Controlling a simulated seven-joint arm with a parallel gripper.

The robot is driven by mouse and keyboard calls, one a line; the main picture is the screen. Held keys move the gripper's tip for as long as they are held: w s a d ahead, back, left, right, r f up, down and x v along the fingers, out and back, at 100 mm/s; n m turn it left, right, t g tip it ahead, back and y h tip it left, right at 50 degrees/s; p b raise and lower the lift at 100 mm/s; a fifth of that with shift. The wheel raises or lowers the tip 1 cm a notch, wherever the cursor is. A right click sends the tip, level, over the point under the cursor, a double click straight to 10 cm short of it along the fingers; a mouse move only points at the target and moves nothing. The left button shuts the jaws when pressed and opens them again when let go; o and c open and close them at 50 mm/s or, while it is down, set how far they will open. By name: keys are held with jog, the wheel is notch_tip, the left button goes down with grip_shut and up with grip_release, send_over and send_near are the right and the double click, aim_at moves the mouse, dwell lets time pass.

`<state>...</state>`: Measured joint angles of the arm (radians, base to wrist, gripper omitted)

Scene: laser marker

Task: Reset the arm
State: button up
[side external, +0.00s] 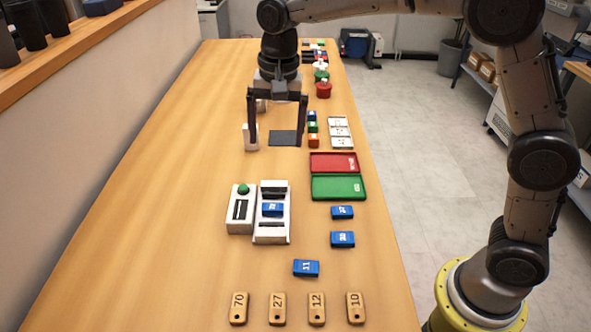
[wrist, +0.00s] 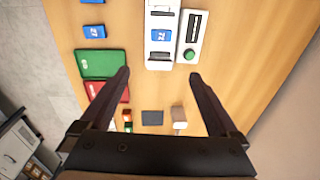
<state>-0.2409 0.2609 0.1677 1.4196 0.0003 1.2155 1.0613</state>
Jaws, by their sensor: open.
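My gripper (side external: 276,122) hangs above the far middle of the table, open and empty, with its fingers pointing down. In the wrist view my gripper (wrist: 160,75) shows its two dark fingers spread wide with nothing between them. Part of a white block (side external: 250,137) is hidden behind the left finger in the side view. A dark square pad (side external: 285,138) lies near the right finger; I cannot tell the height of the fingertips above it.
A white fixture (side external: 272,232) holds a blue block (side external: 272,209), beside a green-button box (side external: 240,215). Red (side external: 333,158) and green (side external: 338,192) trays, loose blue blocks (side external: 306,268) and several wooden tags (side external: 277,308) lie on the table (side external: 150,250). The left side is clear.

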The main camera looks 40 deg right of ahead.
jog(key=s+d+r+n+t, duration=0.1)
jog(key=s+d+r+t, duration=0.1)
jog(key=s+d+r, duration=0.4)
jog(key=s+d+r+t, duration=0.1)
jog(key=s+d+r, duration=0.15)
jog(key=s, duration=0.55)
jog(key=s+d+f+n+t, duration=0.1)
jog(key=s+f+n, duration=0.2)
jog(key=s, duration=0.4)
jog(key=s+d+f+n, duration=0.1)
jog(key=s+f+n, duration=0.3)
jog(key=s+n, duration=0.1)
jog(key=shift+s+d+f+t, duration=0.2)
jog(key=shift+s+f+t, duration=0.15)
jog(key=shift+s, duration=0.55)
jog(key=shift+r, duration=0.1)
